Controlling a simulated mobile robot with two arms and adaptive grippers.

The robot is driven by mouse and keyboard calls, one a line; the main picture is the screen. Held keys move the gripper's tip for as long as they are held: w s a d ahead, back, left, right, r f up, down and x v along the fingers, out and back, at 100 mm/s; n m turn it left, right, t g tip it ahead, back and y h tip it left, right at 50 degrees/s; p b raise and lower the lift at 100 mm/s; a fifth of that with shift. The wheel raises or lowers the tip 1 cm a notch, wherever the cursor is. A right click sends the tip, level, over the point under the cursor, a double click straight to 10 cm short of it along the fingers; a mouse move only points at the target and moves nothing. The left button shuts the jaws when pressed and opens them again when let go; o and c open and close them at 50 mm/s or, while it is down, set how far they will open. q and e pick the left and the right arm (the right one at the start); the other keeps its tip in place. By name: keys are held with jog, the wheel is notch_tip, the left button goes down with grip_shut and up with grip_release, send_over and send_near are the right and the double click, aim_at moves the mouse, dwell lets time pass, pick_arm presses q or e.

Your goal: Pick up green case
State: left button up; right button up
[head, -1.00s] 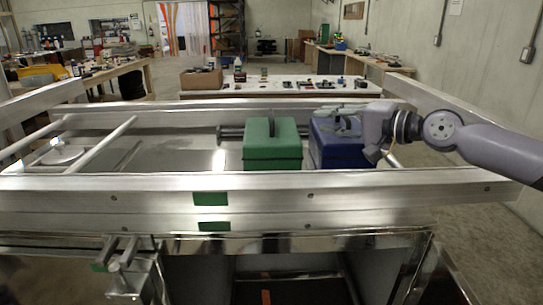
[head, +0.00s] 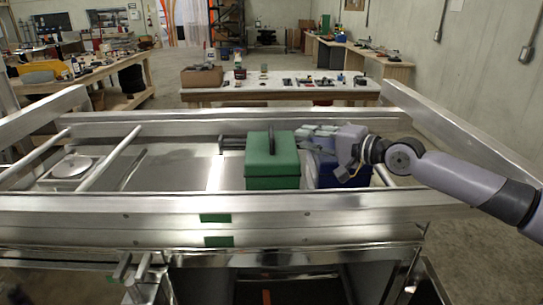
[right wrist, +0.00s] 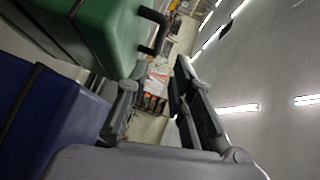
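The green case (head: 271,168) stands upright in the aluminium trailer, with a dark handle on top. My right gripper (head: 306,130) is just right of its top, above the blue case, with its fingers pointing left toward the handle. In the right wrist view the green case (right wrist: 90,30) is at the upper left, and its black handle (right wrist: 158,30) is beyond the fingertips. There the two fingers of my right gripper (right wrist: 155,85) are spread apart with nothing between them. My left gripper is not in view.
The blue case (head: 326,176) stands close on the right of the green one, partly hidden by my right gripper; it also shows in the right wrist view (right wrist: 50,120). The trailer's front rail (head: 130,215) runs before both cases. The trailer floor left of the green case is mostly clear.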

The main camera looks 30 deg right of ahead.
aim_at(271, 131)
jog(key=p+x, duration=0.3)
jog(key=x, duration=0.3)
jog(key=shift+w+a+r+p, duration=0.15)
jog(key=shift+w+a+p, duration=0.05)
jog(key=shift+p, duration=0.15)
jog(key=shift+w+a, duration=0.1)
jog(key=shift+w, duration=0.15)
jog(key=shift+w+a+p, duration=0.25)
jog(key=shift+w+p, duration=0.25)
jog(key=shift+w, duration=0.05)
jog(key=x, duration=0.1)
jog(key=p+x, duration=0.1)
jog(key=x, duration=0.1)
jog(key=shift+w+f, duration=0.25)
jog(key=shift+f, duration=0.1)
jog(key=shift+w+a+f, duration=0.15)
jog(key=shift+w+f, duration=0.05)
jog(key=shift+w, duration=0.1)
jog(key=shift+s, duration=0.1)
jog(key=shift+c, duration=0.2)
